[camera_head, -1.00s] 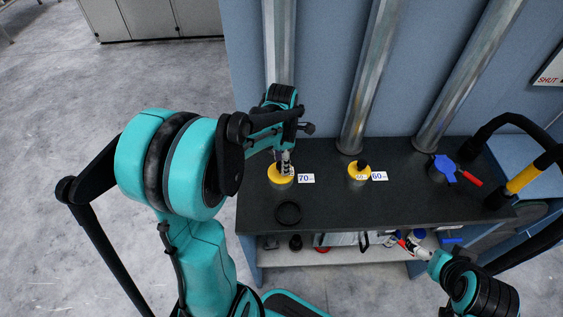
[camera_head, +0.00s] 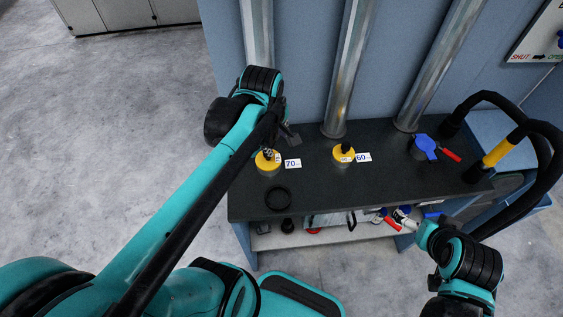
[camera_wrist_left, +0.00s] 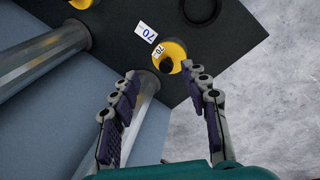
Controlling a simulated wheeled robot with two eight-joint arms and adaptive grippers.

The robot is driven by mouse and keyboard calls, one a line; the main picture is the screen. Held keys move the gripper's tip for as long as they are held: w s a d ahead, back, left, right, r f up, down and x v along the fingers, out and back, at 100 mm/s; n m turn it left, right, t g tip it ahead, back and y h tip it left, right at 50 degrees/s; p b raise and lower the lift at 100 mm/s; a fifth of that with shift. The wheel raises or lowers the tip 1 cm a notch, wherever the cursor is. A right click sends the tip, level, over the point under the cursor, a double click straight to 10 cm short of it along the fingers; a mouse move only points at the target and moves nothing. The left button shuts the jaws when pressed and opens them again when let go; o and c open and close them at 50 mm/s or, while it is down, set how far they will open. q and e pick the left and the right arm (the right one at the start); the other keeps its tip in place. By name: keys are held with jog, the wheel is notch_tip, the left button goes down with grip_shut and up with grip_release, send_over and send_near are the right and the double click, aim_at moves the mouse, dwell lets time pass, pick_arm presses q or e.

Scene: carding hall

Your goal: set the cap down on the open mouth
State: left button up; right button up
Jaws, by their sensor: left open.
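A yellow cap (camera_head: 268,160) with a black knob and a 70 label sits on a short grey mouth at the left of the dark counter. It looks level, with the mouth under it covered. It also shows in the left wrist view, as a yellow cap (camera_wrist_left: 168,57) beyond the fingertips. My left gripper (camera_wrist_left: 160,75) is open and empty, apart from the cap. In the head view my left gripper (camera_head: 288,135) is above and behind the cap, partly hidden by its arm. My right gripper (camera_head: 401,216) is low by the shelf, its fingers too small to read.
A second yellow cap (camera_head: 343,153), marked 60, stands to the right. A black ring (camera_head: 278,198) lies near the counter's (camera_head: 325,195) front edge. A blue fitting with a red handle (camera_head: 426,148) is farther right. Metal pipes (camera_head: 350,70) rise behind; black hoses stand at right.

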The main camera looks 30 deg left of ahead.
pick_arm(q)
jog(key=s+d+f+m+t, duration=0.1)
jog(key=s+d+m+t, duration=0.3)
jog(key=m, duration=1.2)
jog(key=shift+s+d+f, duration=0.3)
jog(key=shift+s+d, duration=0.25)
jog(key=shift+s, duration=0.55)
notch_tip(320, 180, down, 6)
jog(key=b, duration=0.5)
jog(key=shift+r+b, duration=0.2)
jog(key=shift+b, duration=0.15)
